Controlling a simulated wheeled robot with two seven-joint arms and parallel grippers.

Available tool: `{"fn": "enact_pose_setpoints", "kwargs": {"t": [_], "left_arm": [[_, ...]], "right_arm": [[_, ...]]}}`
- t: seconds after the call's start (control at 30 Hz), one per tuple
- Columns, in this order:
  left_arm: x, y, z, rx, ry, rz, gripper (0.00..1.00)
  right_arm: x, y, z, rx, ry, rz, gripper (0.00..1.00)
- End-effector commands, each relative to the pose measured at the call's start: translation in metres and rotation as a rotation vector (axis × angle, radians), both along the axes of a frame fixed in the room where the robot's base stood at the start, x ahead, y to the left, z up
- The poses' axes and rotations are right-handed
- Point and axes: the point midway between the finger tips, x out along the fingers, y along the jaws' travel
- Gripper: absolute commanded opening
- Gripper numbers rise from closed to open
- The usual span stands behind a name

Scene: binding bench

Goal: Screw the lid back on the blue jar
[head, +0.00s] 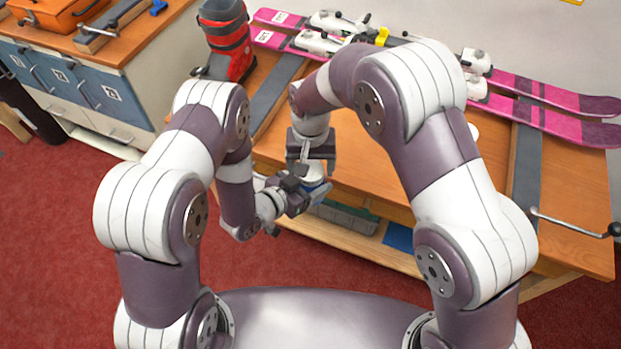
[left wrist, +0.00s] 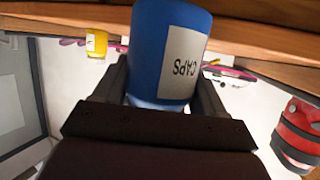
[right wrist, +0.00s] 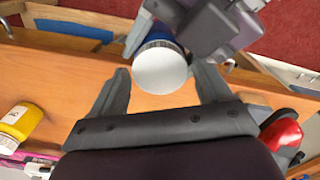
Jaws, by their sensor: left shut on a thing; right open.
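The blue jar (left wrist: 172,45) has a white label reading CAPS and is held in my left gripper (left wrist: 158,88), whose fingers are on both sides of it. In the head view the jar (head: 318,190) is in front of the bench edge, mostly hidden by the grippers. The white lid (right wrist: 161,70) is over the jar's mouth; I cannot tell how tightly it sits. My right gripper (head: 312,160) is above the jar, pointing down. In the right wrist view its fingers are open, one on each side of the lid, with gaps visible.
The wooden bench (head: 380,165) carries pink skis (head: 540,105) and a red ski boot (head: 228,45). A yellow jar (right wrist: 22,120) stands on it, seen in the right wrist view. A grey bin (head: 345,217) is on the shelf below. A blue-fronted cabinet (head: 80,85) stands at left.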

Motion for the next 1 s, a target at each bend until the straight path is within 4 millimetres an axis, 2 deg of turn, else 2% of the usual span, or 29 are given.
{"fn": "enact_pose_setpoints", "kwargs": {"t": [0.27, 0.37, 0.4, 0.43, 0.83, 0.87, 0.93, 1.0], "left_arm": [[0.0003, -0.0001, 0.0004, -0.001, -0.001, 0.000, 0.00], [0.0003, -0.0001, 0.0004, -0.001, -0.001, 0.000, 0.00], [0.0003, -0.0001, 0.0004, -0.001, -0.001, 0.000, 0.00], [0.0003, -0.0001, 0.0004, -0.001, -0.001, 0.000, 0.00], [0.0003, -0.0001, 0.0004, -0.001, -0.001, 0.000, 0.00], [0.0003, -0.0001, 0.0004, -0.001, -0.001, 0.000, 0.00], [0.0003, -0.0001, 0.0004, -0.001, -0.001, 0.000, 0.00], [0.0003, -0.0001, 0.0004, 0.000, -0.001, 0.000, 0.00]], "right_arm": [[0.0000, 0.0000, -0.0013, 0.000, 0.000, 0.000, 0.78], [0.0000, 0.0000, -0.0012, 0.000, 0.000, 0.000, 0.48], [0.0000, 0.0000, -0.0012, 0.000, 0.000, 0.000, 0.35], [0.0000, 0.0000, -0.0012, 0.000, 0.000, 0.000, 0.30], [0.0001, 0.0001, -0.0010, 0.000, -0.001, -0.012, 0.28], [0.0001, 0.0001, -0.0010, 0.000, -0.001, -0.012, 0.71], [0.0001, 0.0001, -0.0010, 0.000, -0.001, -0.012, 0.93], [0.0001, 0.0002, -0.0010, 0.001, -0.001, -0.012, 0.94]]}}
